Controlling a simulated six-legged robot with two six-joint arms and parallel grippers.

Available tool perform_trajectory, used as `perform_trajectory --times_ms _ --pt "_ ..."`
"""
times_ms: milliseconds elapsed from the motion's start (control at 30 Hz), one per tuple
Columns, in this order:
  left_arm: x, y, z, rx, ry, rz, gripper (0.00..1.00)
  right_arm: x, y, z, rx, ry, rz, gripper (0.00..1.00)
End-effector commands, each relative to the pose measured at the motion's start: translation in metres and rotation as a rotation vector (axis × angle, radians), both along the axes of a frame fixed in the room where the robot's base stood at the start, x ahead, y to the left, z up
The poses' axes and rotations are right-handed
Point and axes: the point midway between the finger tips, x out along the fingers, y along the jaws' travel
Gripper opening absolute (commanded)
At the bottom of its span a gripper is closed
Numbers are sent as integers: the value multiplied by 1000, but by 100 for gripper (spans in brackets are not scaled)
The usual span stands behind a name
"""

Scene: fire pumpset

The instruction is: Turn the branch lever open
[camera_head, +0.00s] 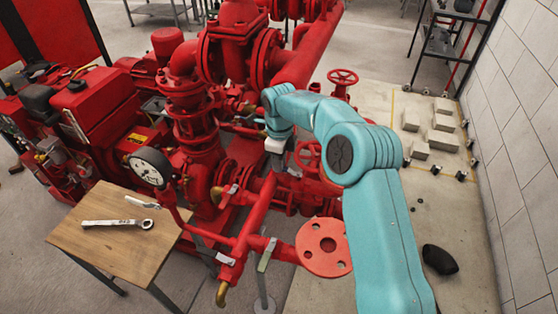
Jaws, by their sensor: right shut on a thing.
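My right gripper (277,158) is at the end of my teal arm, pointing down among the red pipes at the centre of the head view. It is shut on a small part at the pipework, most likely the branch lever; the part is largely hidden by the gripper and wrist. The red branch pipe (258,212) slopes down to the left below the gripper. My left gripper is not in view.
A wooden table (112,250) at the lower left bears a wrench (118,224). A pressure gauge (150,167) stands beside the pipes. A red handwheel (342,77) is behind my arm. Grey blocks (442,122) and a black object (440,260) lie on the right floor by the wall.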

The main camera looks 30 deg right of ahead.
Motion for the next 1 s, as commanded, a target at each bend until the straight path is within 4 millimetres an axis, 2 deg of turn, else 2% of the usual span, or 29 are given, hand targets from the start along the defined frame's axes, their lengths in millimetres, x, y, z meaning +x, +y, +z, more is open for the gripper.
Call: perform_trajectory --times_ms 167,200,267,300,567,667,767,1000 --pt "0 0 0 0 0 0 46 -1 -2 -1 -2 5 -5 0" --pt "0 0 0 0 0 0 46 -1 -2 -1 -2 5 -5 23" --pt "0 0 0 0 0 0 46 -1 -2 -1 -2 4 -5 43" --pt "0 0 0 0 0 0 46 -1 -2 -1 -2 4 -4 46" --pt "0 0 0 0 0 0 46 0 -1 0 -1 2 -1 46" --pt "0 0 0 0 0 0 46 0 0 7 -1 -1 -1 46" --pt "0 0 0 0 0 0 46 1 0 24 -1 -3 0 46" --pt "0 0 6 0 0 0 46 0 -1 88 -1 -3 -2 46"
